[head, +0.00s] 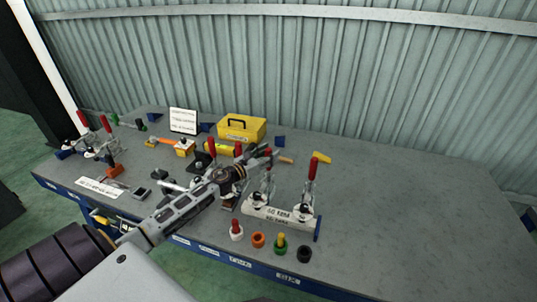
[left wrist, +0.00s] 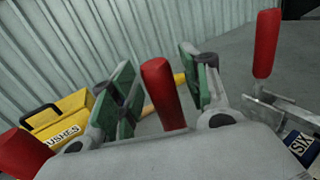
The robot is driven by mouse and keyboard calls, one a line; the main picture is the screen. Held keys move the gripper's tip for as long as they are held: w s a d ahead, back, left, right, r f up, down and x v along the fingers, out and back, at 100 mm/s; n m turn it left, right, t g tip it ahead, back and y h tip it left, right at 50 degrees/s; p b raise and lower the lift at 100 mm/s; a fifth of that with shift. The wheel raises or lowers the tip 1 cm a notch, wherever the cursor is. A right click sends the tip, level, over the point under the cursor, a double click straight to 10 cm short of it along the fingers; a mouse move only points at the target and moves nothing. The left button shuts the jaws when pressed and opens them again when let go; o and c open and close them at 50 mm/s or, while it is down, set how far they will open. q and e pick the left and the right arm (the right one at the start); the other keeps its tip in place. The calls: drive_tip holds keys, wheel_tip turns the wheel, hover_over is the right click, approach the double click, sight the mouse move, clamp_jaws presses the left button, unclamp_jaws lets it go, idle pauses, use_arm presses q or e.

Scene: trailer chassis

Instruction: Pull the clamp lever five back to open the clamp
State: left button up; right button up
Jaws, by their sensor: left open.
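My left gripper (head: 267,157) reaches over the bench from the lower left and is open at the clamps. In the left wrist view, a red clamp lever handle (left wrist: 163,92) stands upright between the green-padded fingers of the gripper (left wrist: 160,72), with gaps visible on both sides. It appears to be lever five, just left of clamp six. In the head view the gripper largely covers this lever. The clamp body (head: 262,194) below it sits on the white fixture (head: 274,213). Another red lever (head: 313,167) stands at right, also in the left wrist view (left wrist: 266,43), beside the SIX label. My right gripper is out of view.
More red-handled clamps (head: 212,146) stand left of the gripper. A yellow brushes box (head: 242,128) is behind. Coloured round parts (head: 258,240) line the front edge. The right side of the bench (head: 410,210) is clear; a corrugated wall stands behind.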

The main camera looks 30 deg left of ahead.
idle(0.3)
use_arm(q)
clamp_jaws()
drive_tip(key=shift+w, duration=0.1)
idle(0.4)
